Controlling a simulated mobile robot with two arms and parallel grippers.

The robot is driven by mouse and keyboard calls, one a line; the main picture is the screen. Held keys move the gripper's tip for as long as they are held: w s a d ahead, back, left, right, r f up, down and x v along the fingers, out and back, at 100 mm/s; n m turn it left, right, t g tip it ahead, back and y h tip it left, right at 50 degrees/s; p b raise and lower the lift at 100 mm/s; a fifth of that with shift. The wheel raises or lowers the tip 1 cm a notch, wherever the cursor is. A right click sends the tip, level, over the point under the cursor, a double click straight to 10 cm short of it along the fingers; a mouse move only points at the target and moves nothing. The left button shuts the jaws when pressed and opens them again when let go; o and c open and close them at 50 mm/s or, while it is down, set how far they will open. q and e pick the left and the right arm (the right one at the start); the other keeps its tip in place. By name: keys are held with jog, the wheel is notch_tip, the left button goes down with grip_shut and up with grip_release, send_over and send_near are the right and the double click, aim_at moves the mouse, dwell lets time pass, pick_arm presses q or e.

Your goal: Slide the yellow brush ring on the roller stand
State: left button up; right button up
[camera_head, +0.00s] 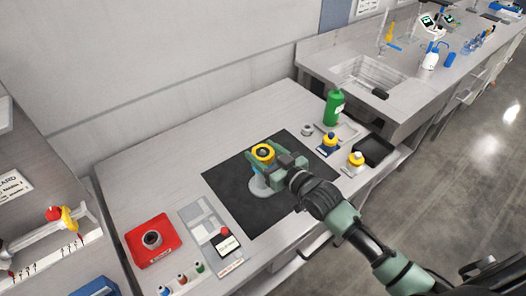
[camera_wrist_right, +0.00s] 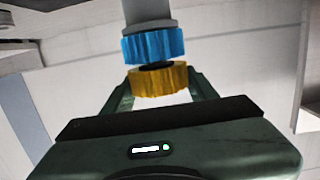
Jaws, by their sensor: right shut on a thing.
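The yellow brush ring (camera_head: 263,152) is between the fingers of my right gripper (camera_wrist_right: 160,84), which is shut on it; it also shows in the wrist view (camera_wrist_right: 158,80). The roller stand (camera_head: 259,187) stands on the black mat, with a grey base and post. A blue ring (camera_wrist_right: 153,45) sits around the post, beside the yellow ring. A dark part shows between the two rings in the wrist view. The yellow ring is in line with the stand's top; how far it is around the post I cannot tell. My left gripper is out of view.
The black mat (camera_head: 225,187) lies mid-bench. A red tray (camera_head: 140,250) with a dark ring is at the left. A green bottle (camera_head: 333,108), yellow-capped bottles (camera_head: 355,160) and a black tray (camera_head: 382,150) stand at the right. A sink (camera_head: 365,75) lies beyond.

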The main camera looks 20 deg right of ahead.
aim_at(270, 159)
jog(key=shift+f, duration=0.15)
jog(key=o, duration=1.4)
jog(key=b+v, duration=0.2)
jog(key=v, duration=0.4)
jog(key=shift+s+d, duration=0.15)
jog(key=shift+s, duration=0.25)
jog(key=shift+s+d, duration=0.15)
jog(key=shift+s, duration=0.3)
